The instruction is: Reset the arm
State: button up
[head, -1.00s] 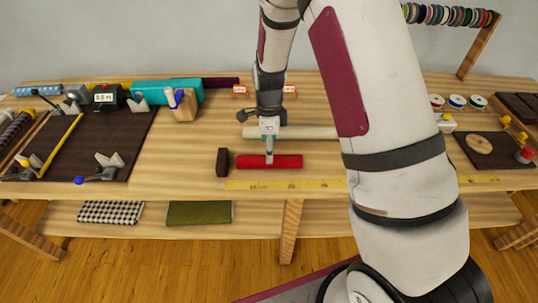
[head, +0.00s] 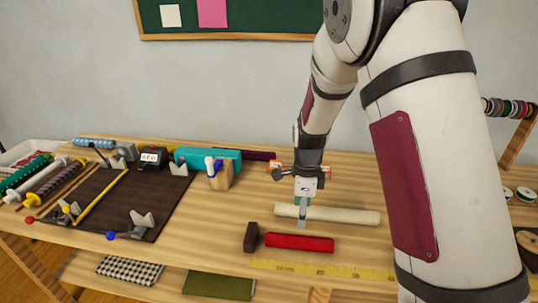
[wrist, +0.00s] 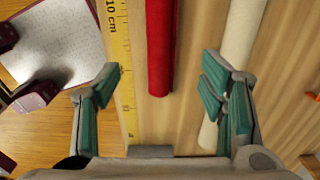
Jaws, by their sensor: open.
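My gripper (head: 304,222) is open and empty above the wooden table (head: 210,235), its fingers pointing down. In the wrist view its teal-padded fingers (wrist: 160,105) stand wide apart. A red roll (head: 300,242) lies on the table just in front of the gripper; it also shows between the fingers in the wrist view (wrist: 160,45). A cream roll (head: 345,216) lies behind the red one, and the gripper hides part of it in the head view. In the wrist view the cream roll (wrist: 240,35) passes by the right finger.
A dark block (head: 251,237) stands left of the red roll. A yellow ruler (head: 310,269) lies along the front edge. A dark board (head: 115,205) with clamps and a wooden block (head: 220,178) with tools are at left. Folded cloths (head: 218,286) lie on the lower shelf.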

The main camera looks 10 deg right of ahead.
jog(key=s+r+n+t, duration=0.1)
jog(key=s+r+n, duration=0.4)
jog(key=r, duration=0.4)
jog(key=s+r+n+t, duration=0.1)
jog(key=s+r+n, duration=0.45)
jog(key=r, duration=0.35)
jog(key=s+r+n+t, duration=0.1)
jog(key=s+r+n, duration=0.2)
jog(key=s+n, duration=0.2)
jog(key=s+r+n+t, duration=0.2)
jog(key=s+n, duration=0.4)
jog(key=s, duration=0.5)
jog(key=shift+d+r, duration=0.25)
jog(key=shift+r, duration=0.5)
